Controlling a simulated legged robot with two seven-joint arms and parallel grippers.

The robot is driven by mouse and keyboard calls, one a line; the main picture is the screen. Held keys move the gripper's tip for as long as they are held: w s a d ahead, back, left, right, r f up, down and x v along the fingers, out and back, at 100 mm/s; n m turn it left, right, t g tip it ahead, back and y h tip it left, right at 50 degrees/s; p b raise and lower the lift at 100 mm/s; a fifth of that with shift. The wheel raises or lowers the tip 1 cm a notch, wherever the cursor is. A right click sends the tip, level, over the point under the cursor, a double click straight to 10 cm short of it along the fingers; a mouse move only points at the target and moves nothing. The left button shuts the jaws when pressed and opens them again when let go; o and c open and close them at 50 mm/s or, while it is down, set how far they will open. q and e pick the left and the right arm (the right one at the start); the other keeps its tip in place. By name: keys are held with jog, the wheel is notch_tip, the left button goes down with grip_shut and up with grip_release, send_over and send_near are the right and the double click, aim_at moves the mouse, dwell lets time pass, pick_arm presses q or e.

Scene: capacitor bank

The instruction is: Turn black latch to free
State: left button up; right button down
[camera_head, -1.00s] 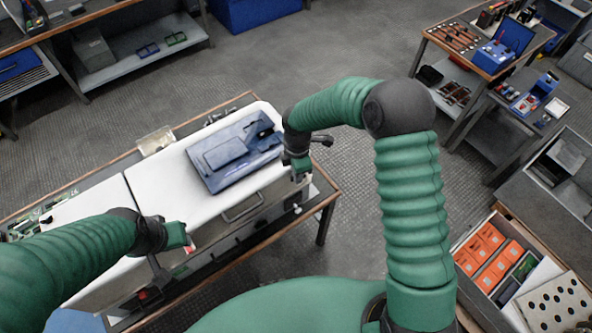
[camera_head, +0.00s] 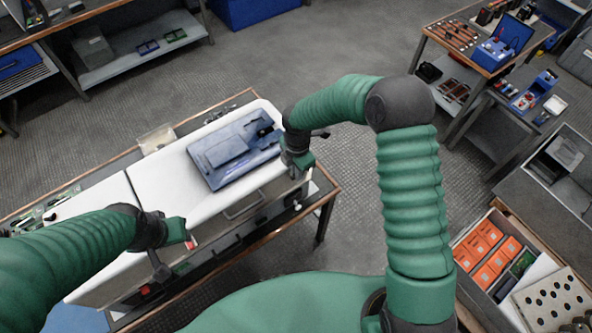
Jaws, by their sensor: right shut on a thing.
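A white capacitor bank cabinet (camera_head: 172,190) lies on a wood-edged workbench, with a dark blue panel (camera_head: 235,152) on its top. My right gripper (camera_head: 297,170) is at the cabinet's right end, shut on a small part there. That part is mostly hidden by the gripper, so I cannot make out the black latch itself. My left gripper (camera_head: 180,238) is above the cabinet's near edge toward the left; I cannot tell whether its jaws are open or shut. A metal handle (camera_head: 243,208) is on the cabinet's front side.
The workbench (camera_head: 328,190) ends just right of the cabinet. An open box with orange packs (camera_head: 487,250) stands at the right. A tool table (camera_head: 465,40) stands at the back right. The floor (camera_head: 290,55) between the benches is clear.

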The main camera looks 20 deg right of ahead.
jog(key=c, duration=1.5)
grip_release()
jog(key=shift+w+d+r, duration=0.1)
jog(key=shift+w+d, duration=0.1)
jog(key=shift+c, duration=0.2)
pick_arm(q)
jog(key=shift+d+r, duration=0.1)
jog(key=shift+d, duration=0.15)
pick_arm(e)
jog(key=shift+o, duration=0.4)
jog(key=shift+s+d, duration=0.1)
